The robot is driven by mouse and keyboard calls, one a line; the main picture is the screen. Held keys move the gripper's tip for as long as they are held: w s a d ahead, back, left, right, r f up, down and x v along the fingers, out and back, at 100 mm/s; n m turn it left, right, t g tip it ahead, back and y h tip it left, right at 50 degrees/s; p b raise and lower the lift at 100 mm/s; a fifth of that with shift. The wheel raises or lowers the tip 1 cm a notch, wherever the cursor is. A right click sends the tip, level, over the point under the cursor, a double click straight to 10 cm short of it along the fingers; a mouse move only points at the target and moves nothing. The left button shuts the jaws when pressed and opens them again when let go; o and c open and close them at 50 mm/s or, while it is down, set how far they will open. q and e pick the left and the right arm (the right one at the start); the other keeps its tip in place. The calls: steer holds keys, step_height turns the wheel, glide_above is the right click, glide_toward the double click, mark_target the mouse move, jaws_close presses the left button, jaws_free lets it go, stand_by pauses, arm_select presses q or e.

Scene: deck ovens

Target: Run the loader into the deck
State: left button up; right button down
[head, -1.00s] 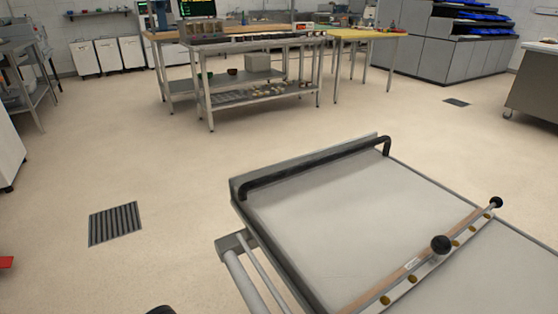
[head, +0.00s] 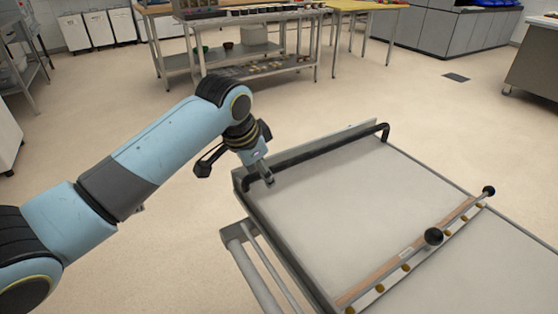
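The loader (head: 350,215) is a long flat pale bed with grey metal side rails in the lower right of the head view. A black handle bar (head: 310,156) runs across its far end. A wood and metal crossbar (head: 405,262) with brass studs and black knobs lies across the bed. My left gripper (head: 235,173) is at the left end of the black handle, its fingers spread apart. One finger hangs over the bed's corner, the other outside it; I cannot tell whether it touches the handle. My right gripper and the oven deck are not in view.
A steel work table (head: 255,70) with a lower shelf stands beyond the loader. A yellow-topped table (head: 360,6) is behind it. Grey counters are at the right. Open beige floor lies around the loader's far end, with a drain (head: 455,77) at right.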

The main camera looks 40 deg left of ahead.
arm_select(q)
glide_toward(280, 165)
steer(key=shift+m, duration=0.3)
steer(key=b+x, duration=0.2)
steer(key=x, duration=0.7)
steer(key=shift+w+f, duration=0.15)
steer(key=shift+f, duration=0.05)
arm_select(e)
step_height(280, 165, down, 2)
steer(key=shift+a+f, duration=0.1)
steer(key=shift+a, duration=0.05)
arm_select(q)
steer(key=shift+c, duration=0.3)
jaws_close()
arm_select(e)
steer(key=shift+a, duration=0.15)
